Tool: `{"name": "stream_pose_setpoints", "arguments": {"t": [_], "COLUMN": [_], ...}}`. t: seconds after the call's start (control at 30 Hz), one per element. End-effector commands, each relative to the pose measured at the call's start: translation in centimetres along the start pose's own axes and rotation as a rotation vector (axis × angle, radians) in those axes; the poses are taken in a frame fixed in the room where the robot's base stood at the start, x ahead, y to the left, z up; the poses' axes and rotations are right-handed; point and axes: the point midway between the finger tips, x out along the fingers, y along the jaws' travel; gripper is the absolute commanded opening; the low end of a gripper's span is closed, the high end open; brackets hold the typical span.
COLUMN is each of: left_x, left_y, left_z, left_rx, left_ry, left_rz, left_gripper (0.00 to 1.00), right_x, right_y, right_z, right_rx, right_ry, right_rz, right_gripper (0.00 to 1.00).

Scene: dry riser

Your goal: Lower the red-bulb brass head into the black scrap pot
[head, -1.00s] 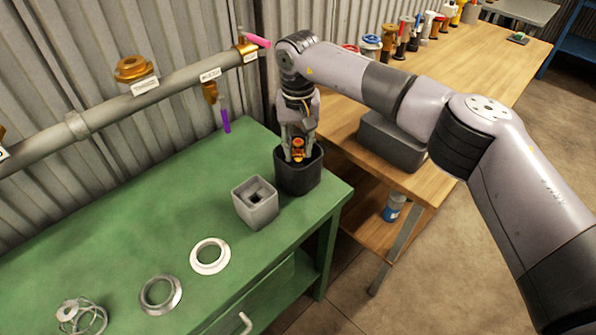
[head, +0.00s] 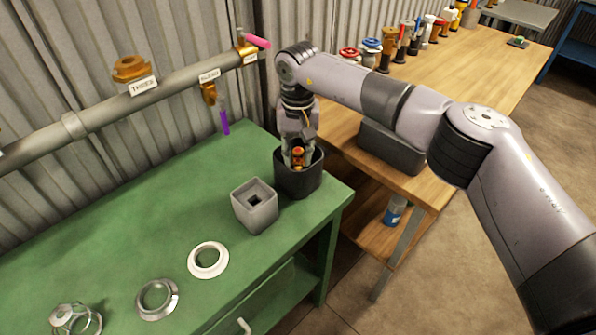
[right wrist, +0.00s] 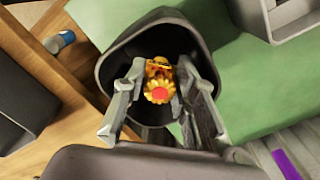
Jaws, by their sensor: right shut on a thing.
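The brass head (head: 297,153) with its red bulb is between the fingers of my right gripper (head: 296,161), at the mouth of the black scrap pot (head: 299,183). In the right wrist view the brass head (right wrist: 159,82) shows its red centre between the two fingers, with the pot's dark inside and rim (right wrist: 112,58) around it. My right gripper points down and is shut on the brass head. The lower part of the head and its distance from the pot's floor are hidden. My left gripper is not in view.
A grey square holder (head: 254,206) stands close beside the pot on the green bench (head: 130,225). Rings lie nearer the front. A pipe with brass fittings (head: 130,68) runs along the wall. A dark grey bin (head: 391,143) sits on the wooden table at right.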

Motion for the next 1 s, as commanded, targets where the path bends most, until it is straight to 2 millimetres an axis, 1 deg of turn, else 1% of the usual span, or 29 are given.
{"name": "stream_pose_setpoints", "arguments": {"t": [1.0], "left_x": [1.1], "left_y": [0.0], "left_z": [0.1], "left_rx": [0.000], "left_ry": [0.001], "left_rz": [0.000], "left_gripper": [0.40], "right_x": [1.6], "right_y": [0.0], "right_z": [0.0], "right_rx": [0.000], "right_ry": [0.000], "right_rz": [0.000], "right_gripper": [0.00]}}
